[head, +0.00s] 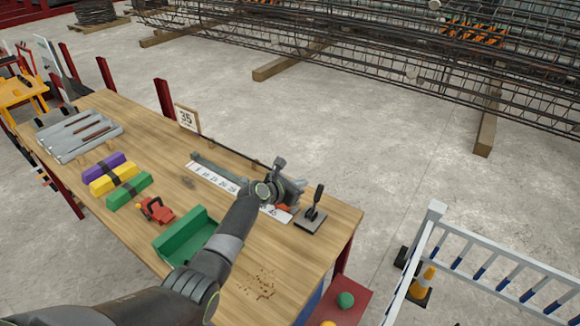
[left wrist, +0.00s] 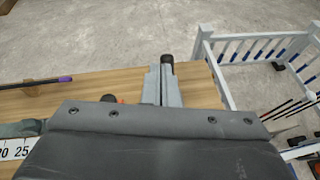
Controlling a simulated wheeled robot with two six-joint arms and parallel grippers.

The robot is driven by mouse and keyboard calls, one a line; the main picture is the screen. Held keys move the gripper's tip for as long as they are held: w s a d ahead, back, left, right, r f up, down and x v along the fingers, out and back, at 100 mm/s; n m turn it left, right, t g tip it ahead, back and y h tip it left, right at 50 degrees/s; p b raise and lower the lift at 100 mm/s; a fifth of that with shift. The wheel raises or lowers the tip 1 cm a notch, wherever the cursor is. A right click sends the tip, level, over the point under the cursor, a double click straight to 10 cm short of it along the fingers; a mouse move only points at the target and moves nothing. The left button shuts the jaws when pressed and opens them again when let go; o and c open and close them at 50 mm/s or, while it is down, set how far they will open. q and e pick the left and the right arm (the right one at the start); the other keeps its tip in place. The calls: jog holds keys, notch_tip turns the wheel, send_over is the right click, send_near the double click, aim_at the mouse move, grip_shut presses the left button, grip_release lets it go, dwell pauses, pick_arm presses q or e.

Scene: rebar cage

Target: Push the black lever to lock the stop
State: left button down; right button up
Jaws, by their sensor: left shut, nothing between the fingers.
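The black lever (head: 318,195) stands upright on a dark square base plate (head: 310,219) near the right end of the workbench. In the left wrist view, a black knob (left wrist: 168,61), which looks like its top, shows just beyond my fingertips. My left gripper (head: 297,187) is shut and empty, beside the lever on its left; its fingers also show in the left wrist view (left wrist: 161,84). I cannot tell whether they touch the lever. The white ruler (head: 214,177) runs under my wrist. A red-orange part (head: 282,208), perhaps of the stop, is mostly hidden by my gripper.
A green tray (head: 188,240) lies left of my forearm. A red clamp-like tool (head: 156,209) and coloured blocks (head: 110,178) lie farther left on the workbench (head: 150,130). A white railing (head: 500,265) stands beyond the bench's right end. Rebar cages (head: 380,60) lie behind.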

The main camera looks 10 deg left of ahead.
pick_arm(q)
jog(key=r, duration=0.5)
jog(key=shift+s+a+r+p, duration=0.2)
jog(key=shift+a+r+p, duration=0.1)
jog(key=shift+a, duration=0.05)
pick_arm(e)
jog(key=shift+w+d+r, duration=0.35)
jog(key=shift+w+d, duration=0.1)
jog(key=shift+d, duration=0.05)
